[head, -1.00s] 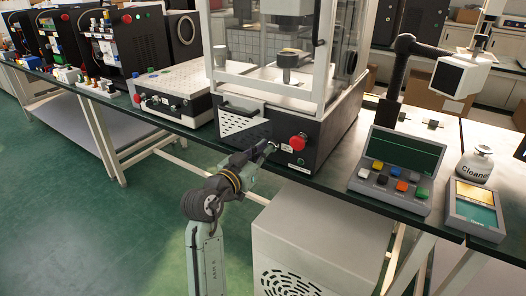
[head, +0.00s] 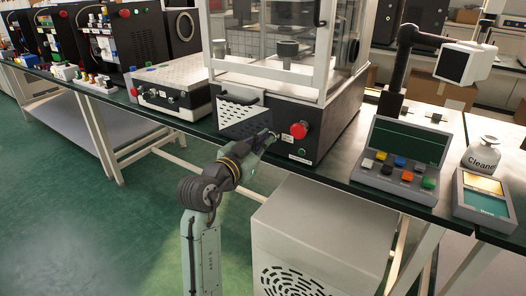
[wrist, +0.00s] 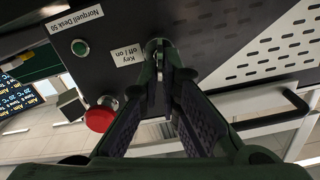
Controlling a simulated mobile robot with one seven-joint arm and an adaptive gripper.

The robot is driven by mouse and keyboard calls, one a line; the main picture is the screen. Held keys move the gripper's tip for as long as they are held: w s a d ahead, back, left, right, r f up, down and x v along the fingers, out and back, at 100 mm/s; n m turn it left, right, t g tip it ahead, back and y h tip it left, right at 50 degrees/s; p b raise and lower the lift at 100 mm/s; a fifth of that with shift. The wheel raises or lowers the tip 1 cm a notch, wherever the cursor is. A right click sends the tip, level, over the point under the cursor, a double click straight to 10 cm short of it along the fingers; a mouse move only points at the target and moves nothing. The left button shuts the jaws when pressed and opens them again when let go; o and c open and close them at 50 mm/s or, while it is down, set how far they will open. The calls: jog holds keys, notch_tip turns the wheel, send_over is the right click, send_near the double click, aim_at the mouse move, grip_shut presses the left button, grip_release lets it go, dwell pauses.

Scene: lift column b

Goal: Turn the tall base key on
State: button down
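The base key (wrist: 154,46) sits in the black front panel of the machine, beside a label reading "Key off / on". My gripper (wrist: 162,66) points straight at it in the wrist view, with its two dark fingers converged around it. The fingers hide most of the key, so its turn angle cannot be told. In the head view my gripper (head: 272,135) is at the black base panel (head: 325,128), just left of the red button (head: 299,130).
A green button (wrist: 80,47) and the red button (wrist: 100,117) are close beside my gripper. A handle (wrist: 290,110) projects on the other side. A keypad box (head: 400,165), a display box (head: 484,198) and a Cleaner bottle (head: 481,156) stand right on the bench.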

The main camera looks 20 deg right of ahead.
jog(key=m+b, duration=0.6)
jog(key=b, duration=0.1)
jog(key=m+b, duration=0.3)
jog(key=shift+s+d+f, duration=0.2)
jog(key=shift+s+f, duration=0.1)
jog(key=shift+f, duration=0.05)
jog(key=shift+b, duration=0.3)
jog(key=shift+r, duration=0.1)
jog(key=c, duration=1.8)
grip_release()
jog(key=v, duration=1.2)
